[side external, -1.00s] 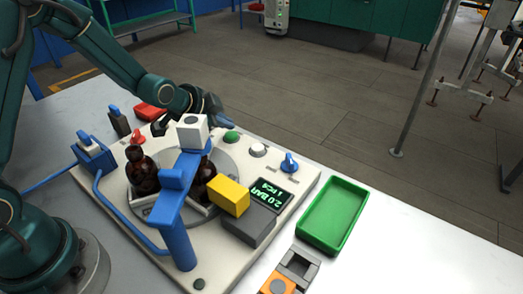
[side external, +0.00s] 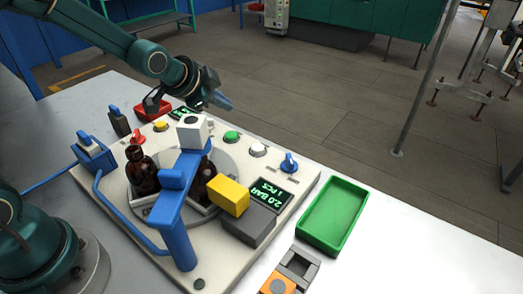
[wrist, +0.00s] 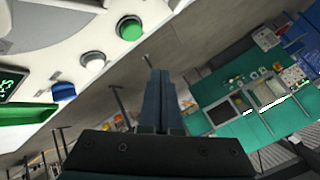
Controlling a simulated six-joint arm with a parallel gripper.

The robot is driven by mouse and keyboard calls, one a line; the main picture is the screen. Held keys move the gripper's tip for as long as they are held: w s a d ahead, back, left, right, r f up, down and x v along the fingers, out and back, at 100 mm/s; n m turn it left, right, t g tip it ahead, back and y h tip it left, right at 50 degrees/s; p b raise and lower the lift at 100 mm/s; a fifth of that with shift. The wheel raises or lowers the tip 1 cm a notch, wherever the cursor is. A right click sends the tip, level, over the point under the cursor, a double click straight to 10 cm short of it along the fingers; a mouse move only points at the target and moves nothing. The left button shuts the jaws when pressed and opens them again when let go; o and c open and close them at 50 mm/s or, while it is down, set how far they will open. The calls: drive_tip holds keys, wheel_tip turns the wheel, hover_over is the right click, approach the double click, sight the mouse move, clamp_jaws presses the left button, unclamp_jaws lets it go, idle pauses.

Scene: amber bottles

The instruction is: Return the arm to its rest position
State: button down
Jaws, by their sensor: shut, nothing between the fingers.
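My gripper (side external: 222,102) is shut and empty in the side view, raised above the back edge of the machine base (side external: 110,205). In the wrist view its closed fingers (wrist: 160,100) point out over the floor, with the machine panel at upper left. A second amber bottle (side external: 203,178) stands on the plate, partly hidden behind the blue arm of the machine (side external: 178,215).
A green tray (side external: 333,215) lies right of the machine and a red tray (side external: 152,108) behind it. A green button (side external: 231,136), a white button (side external: 258,149) and a blue knob (side external: 289,163) sit near my gripper.

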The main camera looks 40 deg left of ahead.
drive_tip(key=s+d+r+n+t, duration=0.2)
drive_tip(key=s+d+r, duration=0.1)
drive_tip(key=s+r, duration=0.65)
drive_tip(key=s+f+n+g, duration=0.2)
drive_tip(key=s+n, duration=0.1)
drive_tip(key=s, duration=0.4)
drive_tip(key=s+d+f+n+g+h, duration=0.1)
drive_tip(key=s+f+n+g, duration=0.1)
drive_tip(key=s, duration=0.6)
drive_tip(key=shift+s+d+f+n+g, duration=0.15)
drive_tip(key=shift+s+f+n+g, duration=0.2)
drive_tip(key=shift+g, duration=0.45)
